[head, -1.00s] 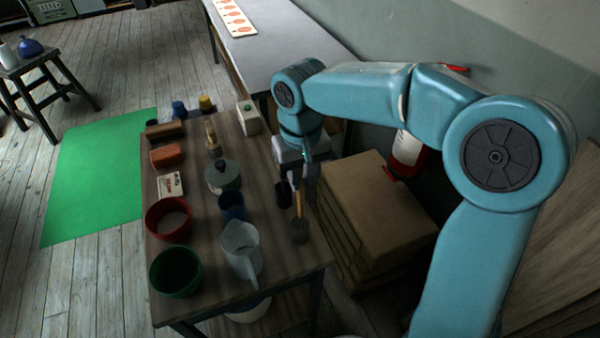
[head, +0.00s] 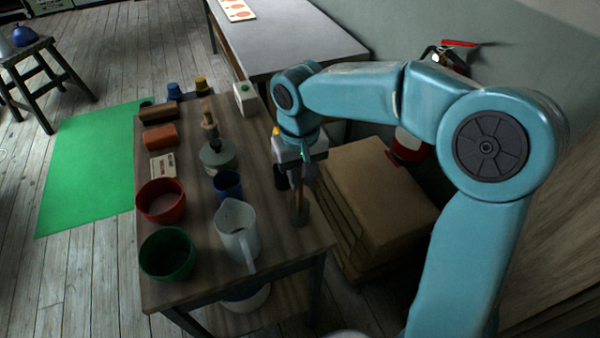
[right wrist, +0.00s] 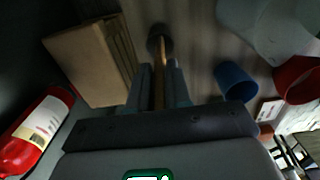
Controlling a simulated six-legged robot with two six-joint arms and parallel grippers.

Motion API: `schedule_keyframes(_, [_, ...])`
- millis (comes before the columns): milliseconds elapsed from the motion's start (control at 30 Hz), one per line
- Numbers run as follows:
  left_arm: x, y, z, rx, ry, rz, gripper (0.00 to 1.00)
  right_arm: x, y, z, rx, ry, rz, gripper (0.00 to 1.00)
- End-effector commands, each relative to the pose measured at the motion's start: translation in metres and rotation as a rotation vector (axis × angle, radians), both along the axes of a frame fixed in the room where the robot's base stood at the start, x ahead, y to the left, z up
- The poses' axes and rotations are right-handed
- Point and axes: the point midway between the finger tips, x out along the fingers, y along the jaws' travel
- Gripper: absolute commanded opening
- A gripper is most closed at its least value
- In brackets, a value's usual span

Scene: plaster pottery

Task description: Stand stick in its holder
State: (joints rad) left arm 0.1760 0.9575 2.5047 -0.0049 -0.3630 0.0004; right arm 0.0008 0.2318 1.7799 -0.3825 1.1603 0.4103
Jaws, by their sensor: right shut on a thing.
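My right gripper (head: 297,178) is shut on a thin wooden stick (head: 299,194), which hangs upright below the jaws over the near right part of the table. The stick also shows between the fingers in the right wrist view (right wrist: 158,82). At its lower end is a small dark round piece (head: 300,215), seen as a dark disc in the right wrist view (right wrist: 159,38); I take it for the holder. I cannot tell whether the stick's tip is inside it or just above it. My left gripper is not in view.
Left of the stick stand a blue cup (head: 228,184), a clear jug (head: 238,232), a red bowl (head: 160,201) and a green bowl (head: 167,254). A lidded grey-green pot (head: 218,157) is farther back. Cardboard boxes (head: 375,190) stand right of the table.

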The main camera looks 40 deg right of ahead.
Motion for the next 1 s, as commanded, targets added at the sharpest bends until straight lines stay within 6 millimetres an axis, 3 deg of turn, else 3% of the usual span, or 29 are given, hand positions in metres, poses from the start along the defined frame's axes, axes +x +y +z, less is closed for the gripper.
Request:
schedule_keyframes(133, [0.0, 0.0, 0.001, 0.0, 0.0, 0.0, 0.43, 0.0, 0.0, 0.0, 0.0, 0.0, 0.0, 0.0])
schedule_keyframes(167, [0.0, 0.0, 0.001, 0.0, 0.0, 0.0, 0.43, 0.0, 0.0, 0.0, 0.0, 0.0, 0.0, 0.21])
schedule_keyframes(200, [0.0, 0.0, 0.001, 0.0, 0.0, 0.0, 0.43, 0.0, 0.0, 0.0, 0.0, 0.0, 0.0, 0.34])
schedule_keyframes(233, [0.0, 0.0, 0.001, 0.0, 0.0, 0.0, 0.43, 0.0, 0.0, 0.0, 0.0, 0.0, 0.0, 0.44])
schedule_keyframes(267, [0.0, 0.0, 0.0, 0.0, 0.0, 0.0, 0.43, 0.0, 0.0, 0.0, 0.0, 0.0, 0.0, 0.48])
schedule_keyframes(533, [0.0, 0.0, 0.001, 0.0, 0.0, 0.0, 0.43, 0.0, 0.0, 0.001, 0.0, 0.0, 0.0, 0.48])
schedule_keyframes(667, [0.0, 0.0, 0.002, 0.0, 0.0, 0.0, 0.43, 0.001, 0.0, 0.012, -0.001, -0.003, 0.001, 0.48])
schedule_keyframes(767, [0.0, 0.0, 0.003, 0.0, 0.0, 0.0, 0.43, 0.001, 0.0, 0.032, 0.0, -0.005, 0.001, 0.48])
schedule_keyframes(1000, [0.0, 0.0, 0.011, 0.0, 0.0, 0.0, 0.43, 0.001, 0.001, 0.097, 0.0, -0.005, 0.001, 0.48])
